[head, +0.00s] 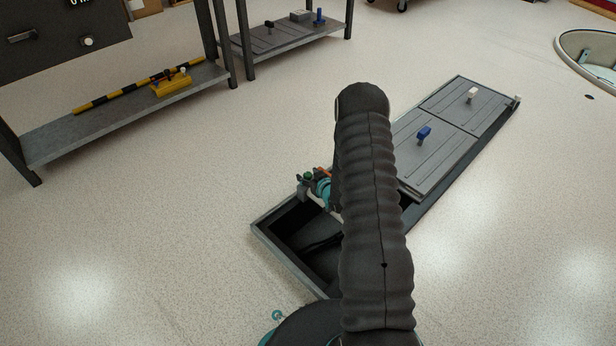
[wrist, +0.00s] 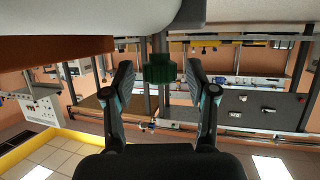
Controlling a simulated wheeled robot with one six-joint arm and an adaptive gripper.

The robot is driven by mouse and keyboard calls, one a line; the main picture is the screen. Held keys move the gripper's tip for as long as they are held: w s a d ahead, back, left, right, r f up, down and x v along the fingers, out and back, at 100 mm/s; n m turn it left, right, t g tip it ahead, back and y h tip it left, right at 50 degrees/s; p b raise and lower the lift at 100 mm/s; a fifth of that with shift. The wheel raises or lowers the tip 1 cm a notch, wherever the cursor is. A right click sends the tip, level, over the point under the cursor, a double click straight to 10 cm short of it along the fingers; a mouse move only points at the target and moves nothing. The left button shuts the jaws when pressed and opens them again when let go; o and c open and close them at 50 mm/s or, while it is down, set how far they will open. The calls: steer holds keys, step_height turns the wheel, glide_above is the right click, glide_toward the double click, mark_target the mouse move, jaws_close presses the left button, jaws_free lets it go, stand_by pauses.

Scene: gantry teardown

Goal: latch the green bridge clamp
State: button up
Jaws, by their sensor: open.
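A dark green knob-like part, which looks like the green bridge clamp (wrist: 160,69), is in the upper middle of the wrist view on a grey post. My gripper (wrist: 160,84) is open, with one finger on each side of the green part and a visible gap to both. In the head view a small green-topped piece (head: 308,176) shows at the edge of the floor pit, just left of my arm. I cannot tell from these views whether the clamp is latched. My arm hides most of the gripper in the head view.
An open pit with a grey rim (head: 268,245) lies below my arm. Grey cover plates with a blue handle (head: 423,134) and a white handle (head: 472,94) lie beyond it. A low shelf (head: 125,118) holds a yellow block (head: 171,85) and a striped bar. Floor at left is clear.

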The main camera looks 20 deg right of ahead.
steer(key=shift+w+a+f, duration=0.1)
steer(key=shift+w+f, duration=0.05)
steer(key=shift+w, duration=0.2)
jaws_close()
